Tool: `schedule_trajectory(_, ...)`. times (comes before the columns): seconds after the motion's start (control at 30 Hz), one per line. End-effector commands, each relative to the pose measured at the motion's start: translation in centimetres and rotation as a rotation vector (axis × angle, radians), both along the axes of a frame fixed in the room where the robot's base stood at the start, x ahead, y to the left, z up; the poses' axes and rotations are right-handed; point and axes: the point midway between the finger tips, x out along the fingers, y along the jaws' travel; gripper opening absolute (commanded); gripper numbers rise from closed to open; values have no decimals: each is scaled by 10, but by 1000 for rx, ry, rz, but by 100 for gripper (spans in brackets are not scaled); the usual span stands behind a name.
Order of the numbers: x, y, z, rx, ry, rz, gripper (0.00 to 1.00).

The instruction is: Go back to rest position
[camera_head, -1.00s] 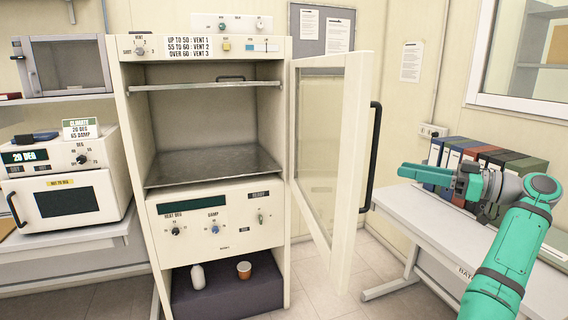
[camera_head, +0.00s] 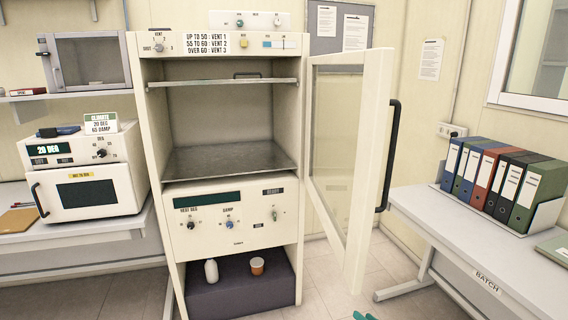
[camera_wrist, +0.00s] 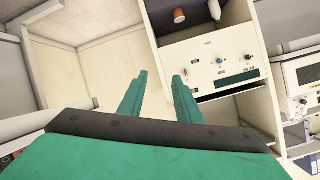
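My gripper (camera_wrist: 160,92) shows in the wrist view with its two green fingers apart and nothing between them. The cabinet's control panel and lower shelf lie beyond the fingers, tilted in that view.
A white bottle (camera_head: 211,272) and an orange cup (camera_head: 257,266) stand on the dark block under the cabinet. A climate unit (camera_head: 85,192) sits on the left bench. Several binders (camera_head: 500,180) stand on the right table (camera_head: 440,215). Floor shows between the cabinet and table.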

Motion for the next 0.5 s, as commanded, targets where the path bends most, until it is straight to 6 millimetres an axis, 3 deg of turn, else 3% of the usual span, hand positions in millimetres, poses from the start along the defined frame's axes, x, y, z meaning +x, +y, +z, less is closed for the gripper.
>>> schedule_trajectory(0.03,-14,11,-25,-8,23,-22,31)
schedule_trajectory(0.2,-56,38,-85,-50,72,-96,31)
schedule_trajectory(0.5,-147,86,-158,-141,119,-199,31)
